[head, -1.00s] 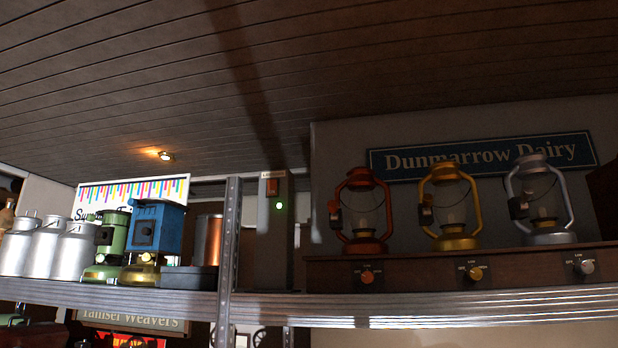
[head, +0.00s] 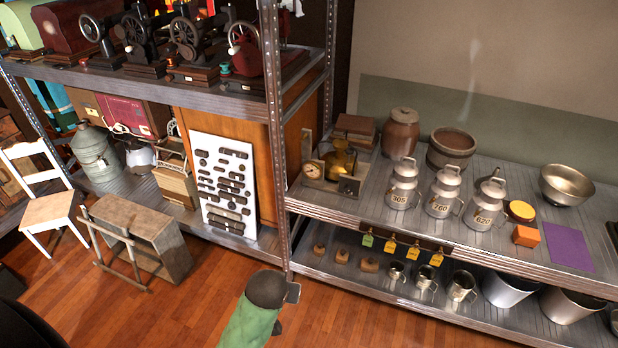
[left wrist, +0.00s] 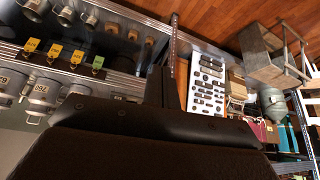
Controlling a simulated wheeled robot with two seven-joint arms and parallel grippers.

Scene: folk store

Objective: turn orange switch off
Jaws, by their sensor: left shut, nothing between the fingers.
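No orange switch shows in either view now. My left gripper (head: 293,292) is at the bottom middle of the head view, at the end of a green and dark arm. It is in front of the metal shelf post and appears apart from the shelves. In the left wrist view its dark body fills the lower part, and the dark fingers (left wrist: 160,86) point toward the post. The gripper is shut and empty. My right gripper is not in view.
A metal shelf (head: 405,225) at right holds numbered milk cans (head: 441,195), an orange box (head: 526,236) and hanging tags (head: 391,247). A white board (head: 219,180) stands left of the post (head: 278,150). A white chair (head: 47,200) and wooden crate (head: 140,236) stand on the floor.

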